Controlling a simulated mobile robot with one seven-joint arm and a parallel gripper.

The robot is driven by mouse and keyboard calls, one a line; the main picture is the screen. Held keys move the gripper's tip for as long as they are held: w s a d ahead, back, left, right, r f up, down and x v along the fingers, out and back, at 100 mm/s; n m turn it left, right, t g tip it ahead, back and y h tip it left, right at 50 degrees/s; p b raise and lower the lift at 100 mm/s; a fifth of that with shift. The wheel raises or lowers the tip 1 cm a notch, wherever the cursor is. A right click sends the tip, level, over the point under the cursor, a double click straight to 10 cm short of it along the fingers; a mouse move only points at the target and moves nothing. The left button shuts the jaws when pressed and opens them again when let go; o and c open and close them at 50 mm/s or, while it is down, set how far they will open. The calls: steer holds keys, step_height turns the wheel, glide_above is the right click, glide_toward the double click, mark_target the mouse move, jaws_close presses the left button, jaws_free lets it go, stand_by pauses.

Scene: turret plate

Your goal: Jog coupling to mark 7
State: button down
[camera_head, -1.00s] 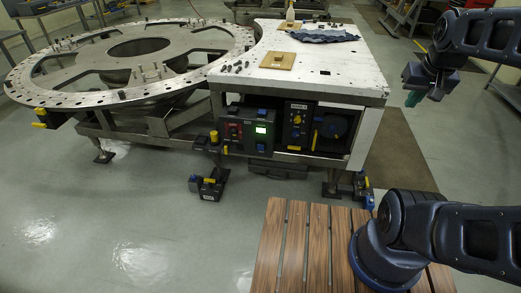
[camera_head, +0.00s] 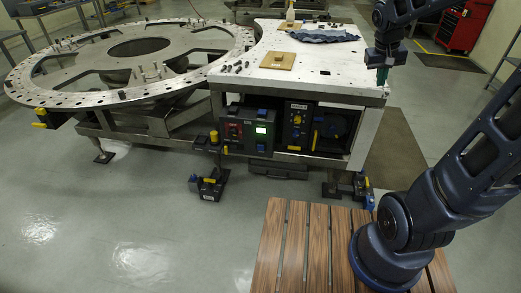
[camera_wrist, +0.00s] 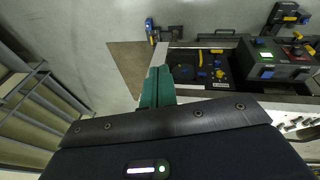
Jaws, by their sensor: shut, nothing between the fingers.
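The turret plate (camera_head: 62,98), a large pale metal ring with many holes, lies flat at the left beside a white-topped bench (camera_head: 340,83). A control box with a lit green screen (camera_head: 260,130) sits in the bench front; it also shows in the wrist view (camera_wrist: 268,72). To its right is a panel with a yellow knob (camera_head: 297,118), then a dark panel with a round blue-black part (camera_head: 335,126). My gripper (camera_head: 382,76) is shut and empty, near the bench's right corner; its green fingers (camera_wrist: 157,88) show in the wrist view. I cannot make out the coupling or mark 7.
Yellow-topped feet parts (camera_head: 208,185) stand on the floor below. The grey floor in front at left is clear.

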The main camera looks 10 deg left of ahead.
mark_target(261, 148)
steer(key=w+a+f+n+h, duration=0.2)
steer(key=w+a+f, duration=0.85)
steer(key=w, duration=0.35)
steer(key=w+a+f+n+t+h, duration=0.1)
steer(key=w+a+f, duration=0.2)
steer(key=a+f, duration=0.4)
steer(key=w+a+f+n+h, duration=0.1)
steer(key=w+a+f, duration=0.3)
steer(key=a+f, duration=0.25)
steer(key=s+a+f+n+t, duration=0.1)
steer(key=a+f+n+t, duration=0.1)
steer(key=a+f, duration=0.5)
steer(key=s+a+f+n+t, duration=0.2)
steer(key=a+f, duration=0.5)
steer(key=f, duration=1.1)
steer(key=s+a+f+n+t, duration=0.2)
steer(key=a+f, duration=0.5)
steer(key=f, duration=0.5)
steer(key=shift+s+a+f+n, duration=0.2)
steer(key=shift+a+n, duration=0.1)
steer(key=shift+n, duration=0.2)
steer(key=shift+w, duration=0.15)
steer(key=w, duration=0.8)
steer(key=shift+w, duration=0.35)
